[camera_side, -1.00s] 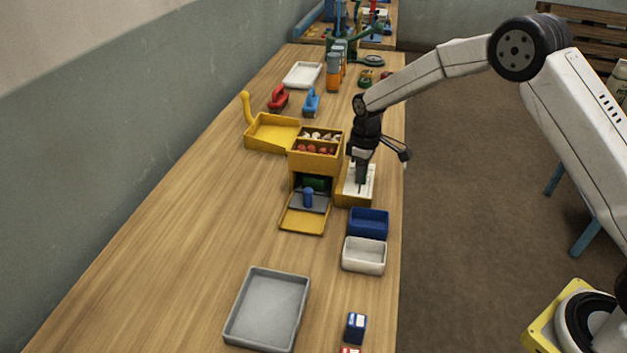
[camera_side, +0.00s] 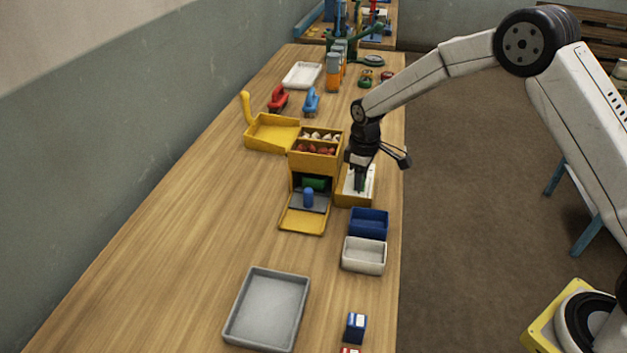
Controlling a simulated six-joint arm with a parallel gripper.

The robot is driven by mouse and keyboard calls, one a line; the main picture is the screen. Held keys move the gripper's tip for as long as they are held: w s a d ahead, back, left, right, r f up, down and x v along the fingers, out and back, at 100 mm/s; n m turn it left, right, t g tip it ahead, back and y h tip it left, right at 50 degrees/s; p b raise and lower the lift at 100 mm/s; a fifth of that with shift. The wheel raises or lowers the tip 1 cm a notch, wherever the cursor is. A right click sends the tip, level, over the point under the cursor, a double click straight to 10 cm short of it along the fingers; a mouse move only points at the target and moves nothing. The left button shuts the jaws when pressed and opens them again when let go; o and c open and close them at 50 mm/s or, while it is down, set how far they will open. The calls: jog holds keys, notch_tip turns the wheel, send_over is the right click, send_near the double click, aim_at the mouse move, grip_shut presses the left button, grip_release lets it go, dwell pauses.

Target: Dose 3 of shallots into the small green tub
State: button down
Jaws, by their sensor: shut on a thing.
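A yellow dispenser (camera_side: 314,162) stands mid-table with two top bins. The front bin holds reddish round things, likely the shallots (camera_side: 315,150); the rear bin holds pale ones. A green piece (camera_side: 315,184) shows in its front opening; I cannot tell whether it is the small green tub or part of the dispenser. A blue knob (camera_side: 308,198) stands on a grey plate before it. My gripper (camera_side: 361,178) points down at the right side, shut on a dark green, handle-like piece over a white panel on a yellow base (camera_side: 346,200). The fingers partly hide this piece.
A blue tub (camera_side: 369,223) and a white tub (camera_side: 364,256) stand in front, near the right table edge. A grey tray (camera_side: 267,309) lies nearer. A yellow scoop-like tray (camera_side: 271,133), red and blue tools lie behind left. The table's left-middle is clear.

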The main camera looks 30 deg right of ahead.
aim_at(359, 193)
jog(key=shift+s+a, duration=0.55)
jog(key=shift+a, duration=0.1)
jog(key=c, duration=0.7)
grip_release()
jog(key=shift+c, duration=0.2)
jog(key=shift+r, duration=0.15)
jog(key=shift+r, duration=0.2)
notch_tip(359, 193, up, 7)
jog(key=shift+s+r, duration=0.15)
